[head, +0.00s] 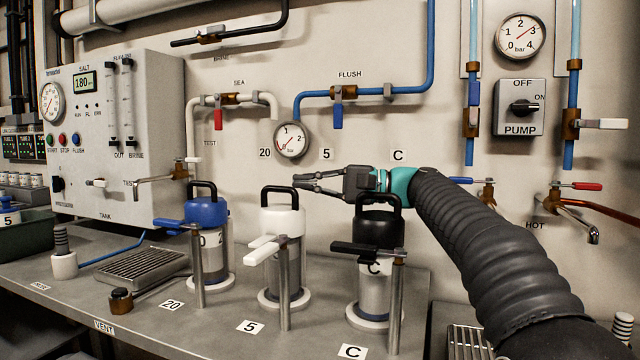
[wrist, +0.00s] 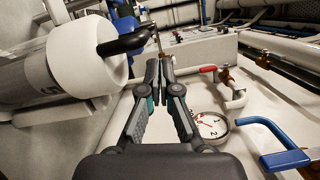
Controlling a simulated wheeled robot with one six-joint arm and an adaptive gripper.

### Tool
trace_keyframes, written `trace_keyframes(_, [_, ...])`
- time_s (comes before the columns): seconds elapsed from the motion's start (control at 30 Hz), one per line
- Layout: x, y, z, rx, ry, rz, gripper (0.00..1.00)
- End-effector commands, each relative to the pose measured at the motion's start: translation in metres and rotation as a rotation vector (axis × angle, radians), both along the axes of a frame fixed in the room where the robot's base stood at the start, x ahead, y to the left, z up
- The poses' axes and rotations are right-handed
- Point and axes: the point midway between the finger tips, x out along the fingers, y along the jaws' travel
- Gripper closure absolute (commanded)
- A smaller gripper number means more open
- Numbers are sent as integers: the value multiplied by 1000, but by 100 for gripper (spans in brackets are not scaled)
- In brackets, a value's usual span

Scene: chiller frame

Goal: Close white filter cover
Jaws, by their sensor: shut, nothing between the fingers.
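The white filter cover (head: 283,222) has a black loop handle and sits upright on the middle filter housing (head: 290,285), by the label 5. A white lever (head: 262,246) sticks out to the left at the top of a metal post in front of it. My gripper (head: 297,182) is shut and empty, level with the top of the handle and pointing left. In the wrist view the white cover (wrist: 85,52) and its handle (wrist: 125,44) are on the left, beside my shut fingertips (wrist: 158,68). I see no contact between them.
A blue-covered filter (head: 205,210) stands to the left and a black-covered filter (head: 378,230) to the right, below my wrist. A gauge (head: 290,139) and the flush pipe's blue valve lever (head: 337,118) are on the wall behind. Metal posts stand in front of the filters.

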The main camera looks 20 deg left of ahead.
Motion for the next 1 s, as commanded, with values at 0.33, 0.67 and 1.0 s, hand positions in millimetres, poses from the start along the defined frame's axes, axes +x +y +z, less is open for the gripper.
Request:
trace_keyframes(0.33, [-5, 1, -1, 0, 1, 1, 100])
trace_keyframes(0.67, [-5, 1, -1, 0, 2, 1, 100])
trace_keyframes(1.0, [-5, 1, 21, 2, -2, 2, 100])
